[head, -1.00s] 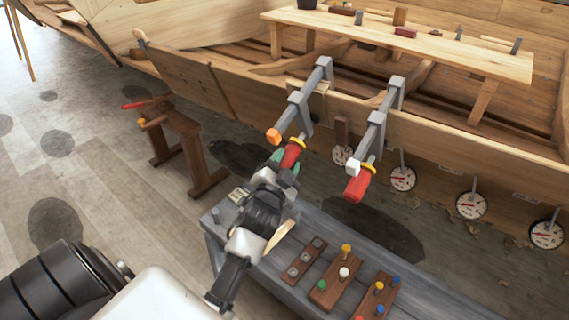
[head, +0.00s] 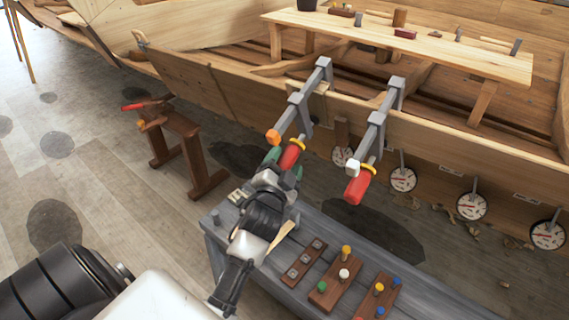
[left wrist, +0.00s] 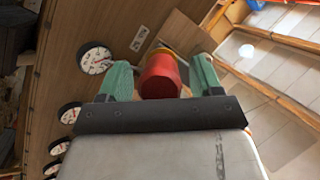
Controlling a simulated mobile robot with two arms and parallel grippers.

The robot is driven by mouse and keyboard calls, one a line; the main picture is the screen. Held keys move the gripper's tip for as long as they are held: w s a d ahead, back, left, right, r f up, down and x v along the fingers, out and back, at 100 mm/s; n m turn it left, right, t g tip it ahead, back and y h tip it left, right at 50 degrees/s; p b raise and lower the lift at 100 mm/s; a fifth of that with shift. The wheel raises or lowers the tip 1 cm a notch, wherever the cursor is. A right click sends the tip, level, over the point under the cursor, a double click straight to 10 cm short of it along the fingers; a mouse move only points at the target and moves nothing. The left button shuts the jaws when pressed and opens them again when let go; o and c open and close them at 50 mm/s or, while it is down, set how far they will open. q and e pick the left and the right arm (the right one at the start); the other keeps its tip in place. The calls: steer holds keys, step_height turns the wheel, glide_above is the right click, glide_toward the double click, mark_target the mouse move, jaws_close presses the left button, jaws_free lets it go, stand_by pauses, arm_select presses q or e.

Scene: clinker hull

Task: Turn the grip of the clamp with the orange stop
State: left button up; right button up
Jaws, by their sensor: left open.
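The clamp with the orange stop (head: 298,108) is fixed on the hull's upper edge, its orange stop (head: 273,137) at the near end of its grey bar. Its red grip (head: 290,157) hangs below the stop, with a yellow collar. My left gripper (head: 283,164) is open, with its green fingers on both sides of the red grip. In the left wrist view the red grip (left wrist: 160,77) sits between the green fingertips, with gaps visible. A second clamp with a white stop (head: 352,167) and red grip (head: 359,186) stands to the right. My right gripper is not in view.
A grey bench (head: 420,292) below holds wooden blocks with coloured pegs (head: 334,284). Several round dials (head: 403,179) hang along the hull (head: 440,150). A wooden trestle (head: 185,145) stands on the floor at left.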

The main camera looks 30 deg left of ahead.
arm_select(q)
steer(key=shift+s, duration=0.15)
steer(key=v, duration=1)
steer(key=shift+s+b, duration=0.25)
steer(key=shift+b, duration=0.15)
steer(key=shift+d, duration=0.1)
stand_by(0.7)
